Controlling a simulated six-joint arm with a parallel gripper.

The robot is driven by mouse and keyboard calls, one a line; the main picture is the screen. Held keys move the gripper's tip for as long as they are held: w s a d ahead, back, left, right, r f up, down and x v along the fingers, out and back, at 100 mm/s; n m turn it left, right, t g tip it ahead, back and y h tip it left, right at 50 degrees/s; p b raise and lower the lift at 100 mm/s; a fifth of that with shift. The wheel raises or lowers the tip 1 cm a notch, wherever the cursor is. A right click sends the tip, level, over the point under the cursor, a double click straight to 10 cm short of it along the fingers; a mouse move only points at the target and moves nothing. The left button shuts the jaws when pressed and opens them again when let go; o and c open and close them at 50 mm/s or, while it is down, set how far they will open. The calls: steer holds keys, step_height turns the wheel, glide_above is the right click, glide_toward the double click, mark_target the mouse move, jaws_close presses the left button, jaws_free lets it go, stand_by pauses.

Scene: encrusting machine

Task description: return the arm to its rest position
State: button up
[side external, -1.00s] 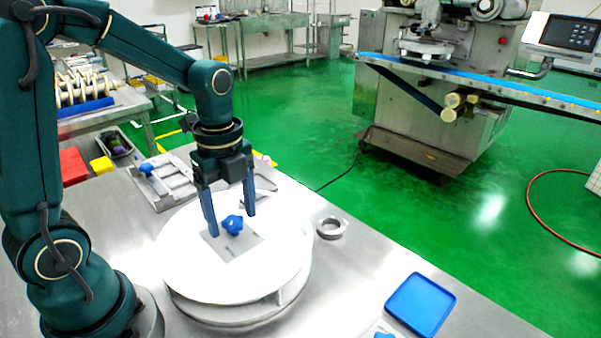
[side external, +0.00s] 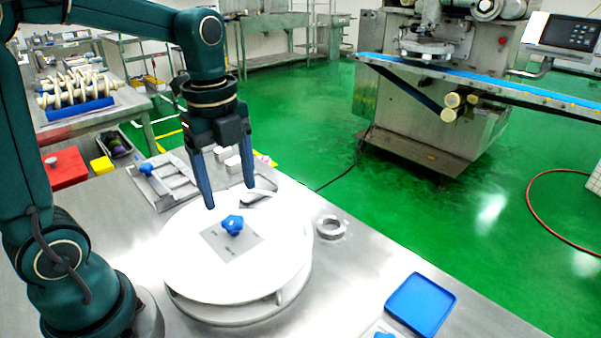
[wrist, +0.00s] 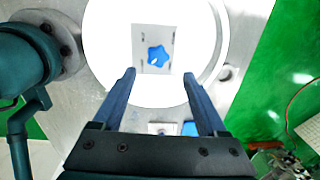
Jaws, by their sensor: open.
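My gripper (side external: 230,197) is open and empty, its two blue fingers pointing down above the white round disc (side external: 190,260). A blue star-shaped knob (side external: 232,224) lies on a grey square plate (side external: 240,248) on the disc, below the fingertips and apart from them. In the wrist view my gripper (wrist: 157,78) shows both fingers spread with nothing between them. The blue knob (wrist: 157,56) lies ahead of the fingertips on the grey plate (wrist: 143,38).
A metal ring (side external: 331,227) and a blue tray (side external: 421,304) are on the steel table to the right. A metal frame with a blue knob (side external: 165,178) lies behind the disc. Red (side external: 66,168) and yellow (side external: 101,165) blocks are at the left. Room above the disc is clear.

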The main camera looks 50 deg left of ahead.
steer(key=s+d+n+t, duration=0.2)
steer(key=s+n, duration=0.1)
steer(key=n, duration=0.6)
steer(key=s+d+r+n+t, duration=0.1)
steer(key=s+d+n+t, duration=0.1)
steer(key=n, duration=0.7)
steer(key=shift+s+d+t, duration=0.25)
steer(key=shift+s+t, duration=0.35)
steer(key=shift+s, duration=0.55)
